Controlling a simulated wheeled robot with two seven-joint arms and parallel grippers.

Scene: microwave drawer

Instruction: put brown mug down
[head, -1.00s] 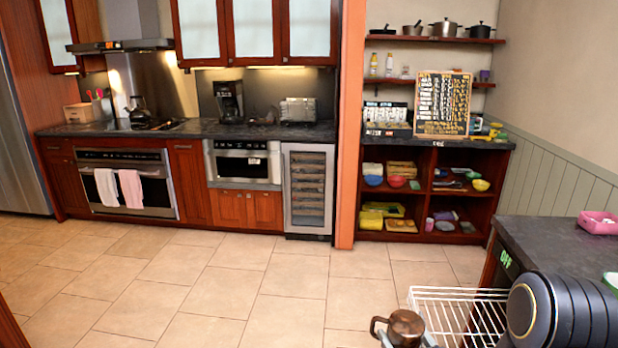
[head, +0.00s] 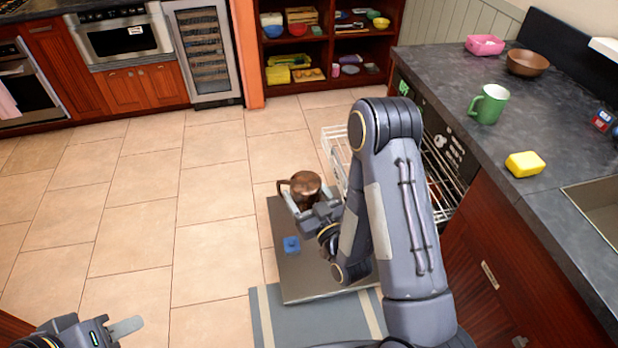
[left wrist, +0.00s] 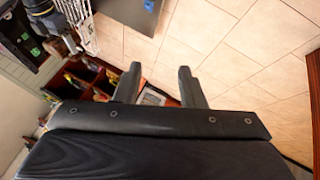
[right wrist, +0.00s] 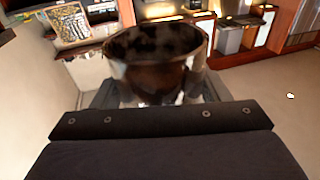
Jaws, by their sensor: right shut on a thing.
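The brown mug (head: 306,185) is held by my right gripper (head: 310,203) above the open dishwasher door in the head view. The mug looks upright, with its handle toward the left. In the right wrist view the mug (right wrist: 155,55) fills the space between the fingers, with its open rim facing up. My left gripper (head: 115,332) is at the lower left of the head view, far from the mug. In the left wrist view its two fingers (left wrist: 158,88) stand apart with nothing between them.
The dishwasher door (head: 310,275) is folded down, with a blue item (head: 291,244) on it and a white wire rack (head: 335,150) behind. The counter (head: 450,100) at right holds a green mug (head: 489,104), yellow sponge (head: 525,164), brown bowl (head: 527,62) and pink container (head: 484,45).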

